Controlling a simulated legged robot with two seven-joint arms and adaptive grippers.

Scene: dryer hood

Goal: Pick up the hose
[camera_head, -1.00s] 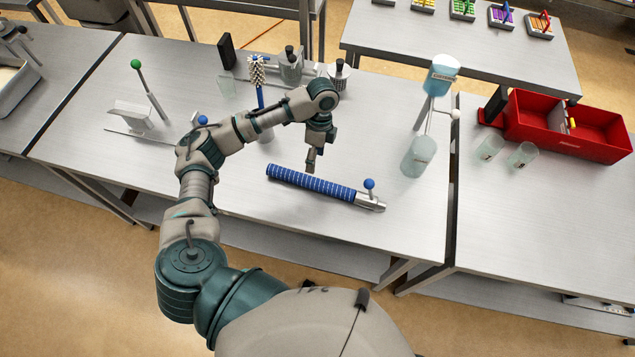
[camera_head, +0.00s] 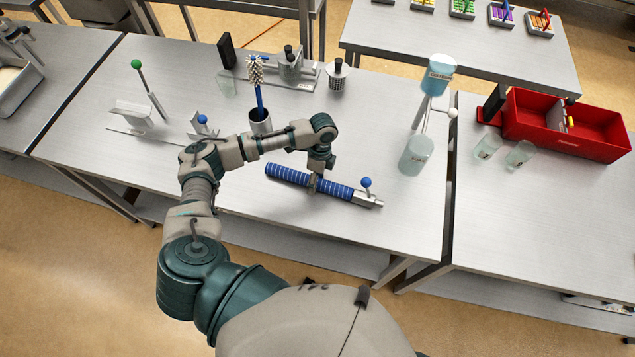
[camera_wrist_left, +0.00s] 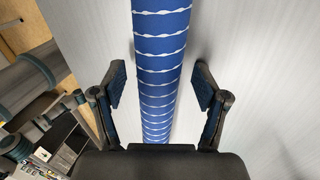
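The hose (camera_head: 287,175) is a blue ribbed tube with white bands and a metal end fitting with a blue knob (camera_head: 366,182). It lies on the middle steel table. My left gripper (camera_head: 313,185) is down at the middle of the hose in the head view. In the left wrist view, the hose (camera_wrist_left: 161,50) runs between the two fingers of my left gripper (camera_wrist_left: 161,90), with a gap on each side. That gripper is open and does not appear to touch the hose. My right gripper is not in view.
A brush in a dark cup (camera_head: 260,122) stands behind my arm. A stand with blue-tinted containers (camera_head: 416,155) is right of the hose. A red bin (camera_head: 540,142) and clear beakers (camera_head: 520,154) are on the right table. The table's front strip is clear.

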